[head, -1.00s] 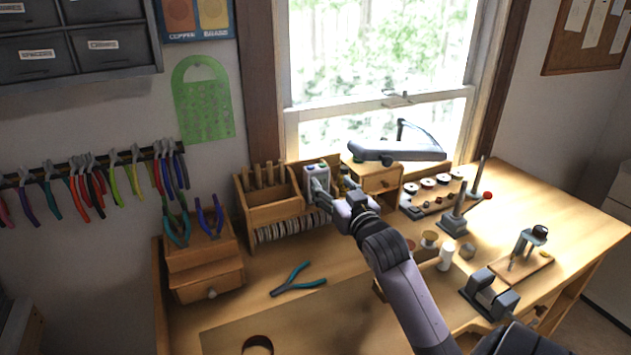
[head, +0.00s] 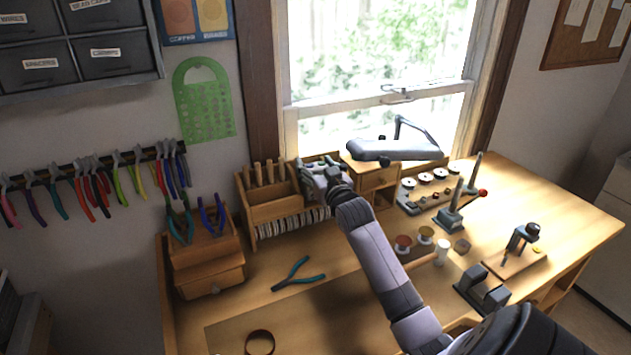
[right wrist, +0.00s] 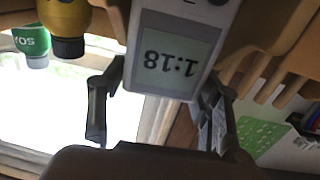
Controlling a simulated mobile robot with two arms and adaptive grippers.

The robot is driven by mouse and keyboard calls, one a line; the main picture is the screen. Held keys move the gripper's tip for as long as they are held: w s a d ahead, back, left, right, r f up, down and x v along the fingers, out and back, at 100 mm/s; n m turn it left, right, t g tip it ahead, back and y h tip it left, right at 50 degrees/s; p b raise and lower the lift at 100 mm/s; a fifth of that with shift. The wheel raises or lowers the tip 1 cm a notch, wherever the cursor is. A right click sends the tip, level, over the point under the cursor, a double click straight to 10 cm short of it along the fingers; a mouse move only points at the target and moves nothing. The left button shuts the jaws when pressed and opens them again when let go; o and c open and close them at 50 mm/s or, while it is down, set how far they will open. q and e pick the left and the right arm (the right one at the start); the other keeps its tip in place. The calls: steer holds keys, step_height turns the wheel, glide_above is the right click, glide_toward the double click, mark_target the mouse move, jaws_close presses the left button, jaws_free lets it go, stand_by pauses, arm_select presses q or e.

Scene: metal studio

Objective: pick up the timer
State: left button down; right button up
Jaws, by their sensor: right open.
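The timer (right wrist: 168,58) is a pale box with a display reading 1:18, upside down in the right wrist view. My right gripper (right wrist: 158,108) is open there, with one finger to each side of the timer's near end. I see a gap at the left finger; whether the right finger touches is unclear. In the head view my right gripper (head: 320,168) is at the wooden organizer below the window and covers most of the timer. My left gripper is in neither view.
A yellow bottle (right wrist: 66,22) and a green-labelled one (right wrist: 32,42) are close beside the timer. The wooden organizer (head: 272,210) holds handled tools. A grey lamp (head: 395,150) stands to the right. Teal pliers (head: 298,276) lie on the bench.

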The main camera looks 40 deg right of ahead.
steer(key=shift+c, duration=0.5)
steer(key=c, duration=1.2)
steer(key=shift+o, duration=0.2)
